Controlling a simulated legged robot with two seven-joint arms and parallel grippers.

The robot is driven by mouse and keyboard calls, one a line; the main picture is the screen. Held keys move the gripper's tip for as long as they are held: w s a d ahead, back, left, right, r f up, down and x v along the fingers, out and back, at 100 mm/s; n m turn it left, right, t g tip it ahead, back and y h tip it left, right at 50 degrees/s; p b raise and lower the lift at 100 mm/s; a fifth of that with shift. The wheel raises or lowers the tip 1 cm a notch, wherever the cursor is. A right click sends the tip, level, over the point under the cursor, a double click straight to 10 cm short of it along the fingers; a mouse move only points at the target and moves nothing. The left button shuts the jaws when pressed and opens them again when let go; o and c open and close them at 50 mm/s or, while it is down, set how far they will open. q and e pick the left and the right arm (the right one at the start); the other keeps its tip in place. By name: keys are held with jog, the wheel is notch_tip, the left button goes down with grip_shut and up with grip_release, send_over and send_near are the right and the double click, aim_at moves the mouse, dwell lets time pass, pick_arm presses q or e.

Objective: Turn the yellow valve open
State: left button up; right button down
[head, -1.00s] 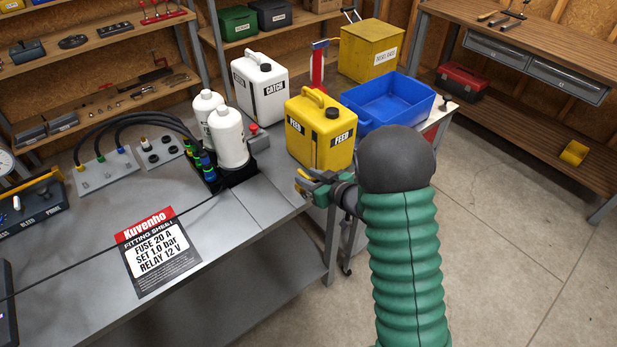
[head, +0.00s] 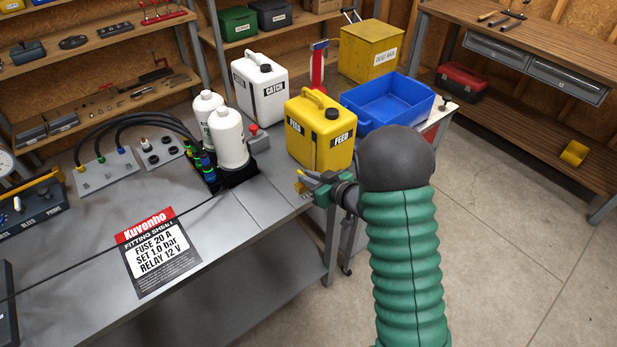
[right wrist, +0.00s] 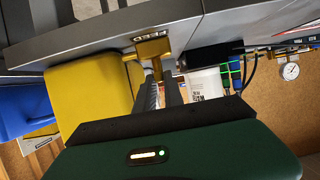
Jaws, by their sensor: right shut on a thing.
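In the head view my right gripper (head: 305,186) is at the bench's front edge, just below the yellow FEED can (head: 320,132). Only a small yellow bit of the valve shows there, and the fingers cover most of the grip. My left gripper is not in view.
A blue bin (head: 388,104) and a white CATCH can (head: 259,88) stand behind the yellow can. Two white bottles (head: 231,138) sit in a black holder to the left. The bench top around the fitting sheet (head: 160,252) is mostly clear, and the floor at right is free.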

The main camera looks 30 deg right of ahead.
jog(key=shift+d+r+n+g+y+p, duration=0.1)
jog(key=shift+d+n+g+y+p, duration=0.1)
jog(key=shift+n+y+p, duration=0.4)
jog(key=shift+d+r+n+g+y+p, duration=0.1)
jog(key=shift+d+n+y+p, duration=0.1)
jog(key=shift+n+y+p, duration=0.4)
jog(key=shift+w+d+n+g+y+p, duration=0.15)
jog(key=shift+n+g+y+p, duration=0.15)
jog(key=shift+n+y+p, duration=0.5)
jog(key=shift+d+f+n+g+y, duration=0.1)
jog(key=shift+n+g+y, duration=0.35)
jog(key=shift+y, duration=0.35)
jog(key=shift+w+d+n+g+y+p, duration=0.1)
jog(key=shift+n+g+y+p, duration=0.1)
jog(key=shift+n+g+y, duration=0.25)
jog(key=shift+w+d+n+g+y+p, duration=0.1)
jog(key=shift+n+y+p, duration=0.1)
jog(key=shift+n+y, duration=0.3)
jog(key=c, duration=1.6)
grip_release()
jog(key=shift+o, duration=0.6)
jog(key=shift+a, duration=0.1)
